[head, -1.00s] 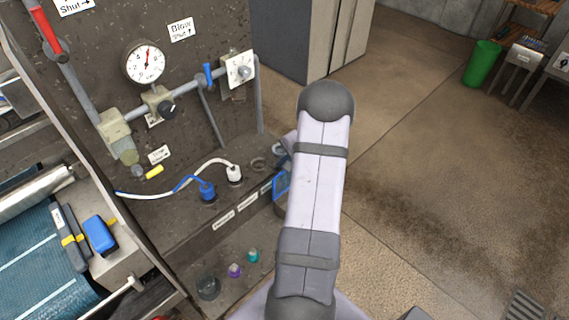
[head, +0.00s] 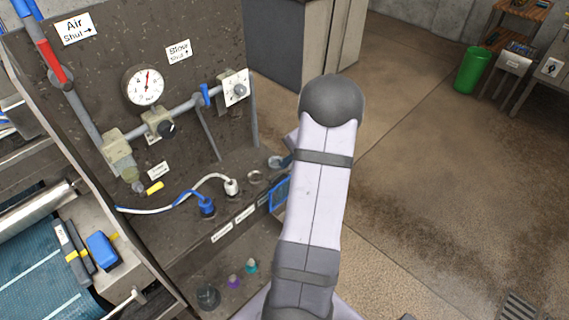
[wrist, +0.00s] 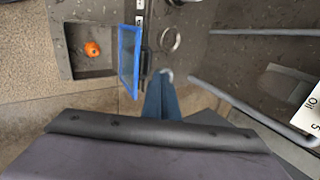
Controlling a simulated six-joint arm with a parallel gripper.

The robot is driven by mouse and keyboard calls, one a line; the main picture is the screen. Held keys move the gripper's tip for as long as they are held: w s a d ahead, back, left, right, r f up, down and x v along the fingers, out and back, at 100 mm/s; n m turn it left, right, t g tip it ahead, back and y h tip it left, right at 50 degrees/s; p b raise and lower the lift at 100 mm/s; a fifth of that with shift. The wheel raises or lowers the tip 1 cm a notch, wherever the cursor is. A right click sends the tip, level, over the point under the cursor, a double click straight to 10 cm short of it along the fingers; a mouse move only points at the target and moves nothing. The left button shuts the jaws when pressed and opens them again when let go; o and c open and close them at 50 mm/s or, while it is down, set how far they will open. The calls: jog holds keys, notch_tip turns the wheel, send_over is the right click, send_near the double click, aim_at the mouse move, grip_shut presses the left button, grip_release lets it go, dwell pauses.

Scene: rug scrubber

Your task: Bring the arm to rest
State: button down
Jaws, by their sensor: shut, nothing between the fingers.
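My arm stands upright in the middle of the head view and hides most of my gripper there. In the wrist view my gripper (wrist: 166,80) shows as two blue fingers close together, with nothing between them. They point toward the panel's ledge, beside a blue-framed screen (wrist: 130,60) and a metal ring (wrist: 171,40). I cannot tell how far the fingertips are from the ledge.
The dark panel (head: 110,60) carries a gauge (head: 146,85), pipes and valves. Its ledge holds a blue plug (head: 207,205) and a white plug (head: 231,186). A grey cabinet (head: 300,40) stands behind. Open floor (head: 440,170) lies right; a green bin (head: 472,70) is far right.

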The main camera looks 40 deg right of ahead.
dwell(0.3)
jog(key=s+a+f+n+g+y, duration=0.2)
jog(key=s+a+n+g+y, duration=0.35)
jog(key=s+a, duration=1.3)
jog(key=w+a+r+n+h, duration=0.2)
jog(key=a+r+n, duration=0.2)
jog(key=a+n, duration=0.2)
jog(key=w+a+r+n+g+h, duration=0.1)
jog(key=a+r+n, duration=0.4)
jog(key=a, duration=0.5)
jog(key=shift+w+n+h, duration=0.65)
jog(key=shift+n+h, duration=0.2)
jog(key=shift+h, duration=0.3)
jog(key=shift+a+r, duration=0.1)
